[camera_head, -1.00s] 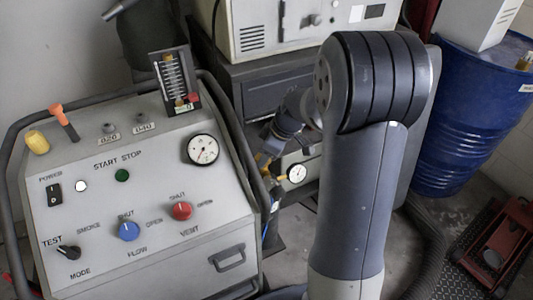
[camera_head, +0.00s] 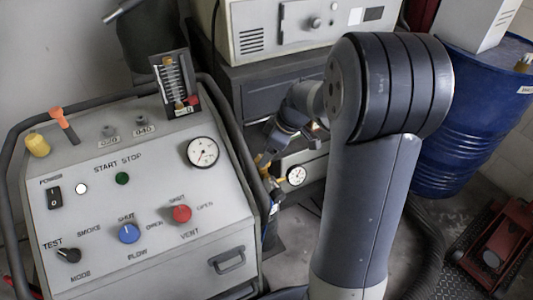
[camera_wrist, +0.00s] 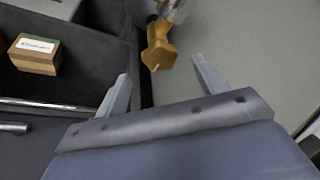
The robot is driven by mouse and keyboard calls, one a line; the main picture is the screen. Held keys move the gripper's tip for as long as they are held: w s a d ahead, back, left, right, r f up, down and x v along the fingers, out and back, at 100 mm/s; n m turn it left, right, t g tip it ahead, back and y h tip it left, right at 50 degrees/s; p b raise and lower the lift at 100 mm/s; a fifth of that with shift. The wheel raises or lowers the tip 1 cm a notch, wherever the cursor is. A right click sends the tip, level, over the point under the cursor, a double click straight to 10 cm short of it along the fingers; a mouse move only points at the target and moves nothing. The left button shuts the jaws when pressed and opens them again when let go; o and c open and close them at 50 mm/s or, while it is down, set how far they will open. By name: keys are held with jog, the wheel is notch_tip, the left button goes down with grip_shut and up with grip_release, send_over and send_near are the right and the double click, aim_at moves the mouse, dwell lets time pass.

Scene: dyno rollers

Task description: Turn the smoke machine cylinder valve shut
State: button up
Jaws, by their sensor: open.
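The cylinder valve, a brass-yellow fitting (camera_wrist: 160,45), shows at the top middle of the wrist view, just beyond the fingertips. My gripper (camera_wrist: 160,70) has its two fingers spread apart with nothing between them. The valve lies ahead of the gap, roughly centred. A bit of brass shows there near the round gauge (camera_head: 296,175). The cylinder itself is mostly hidden.
The smoke machine panel (camera_head: 140,215) with knobs stands at left, edged by a dark tube frame. A dark cabinet (camera_head: 275,85) is behind my gripper. A blue drum (camera_head: 460,130) stands at right. The wrist view shows a small labelled box (camera_wrist: 35,55) on a dark surface.

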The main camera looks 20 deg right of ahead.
jog(key=v, duration=0.7)
jog(key=shift+r+p, duration=0.2)
jog(key=shift+p, duration=0.1)
jog(key=b+x, duration=0.1)
jog(key=x, duration=1)
jog(key=shift+s+f, duration=0.1)
jog(key=shift+d+n, duration=0.1)
jog(key=shift+n, duration=0.2)
